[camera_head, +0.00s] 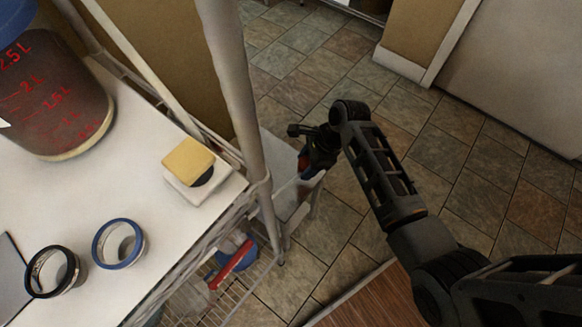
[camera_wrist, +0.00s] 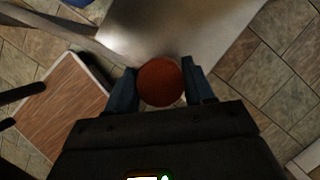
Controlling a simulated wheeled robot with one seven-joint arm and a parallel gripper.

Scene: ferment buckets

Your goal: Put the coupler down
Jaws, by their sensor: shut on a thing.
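The coupler appears to be the round reddish-brown piece (camera_wrist: 160,82) between the two blue fingers of my gripper (camera_wrist: 160,88) in the wrist view. My gripper is shut on it. In the head view my gripper (camera_head: 309,171) is beside the shelf post, above or near the edge of a low pale grey surface (camera_head: 283,150). Only a small bit of red shows at the fingers there. The same pale surface (camera_wrist: 150,30) lies beyond the coupler in the wrist view. I cannot tell whether the coupler touches it.
A white shelf top (camera_head: 155,235) holds a marked bucket (camera_head: 50,95), a yellow block on a white piece (camera_head: 189,161), a black-rimmed ring (camera_head: 35,285) and a blue-rimmed ring (camera_head: 120,262). A metal post (camera_head: 240,100) stands close to my gripper. Tiled floor (camera_head: 480,150) is open at right.

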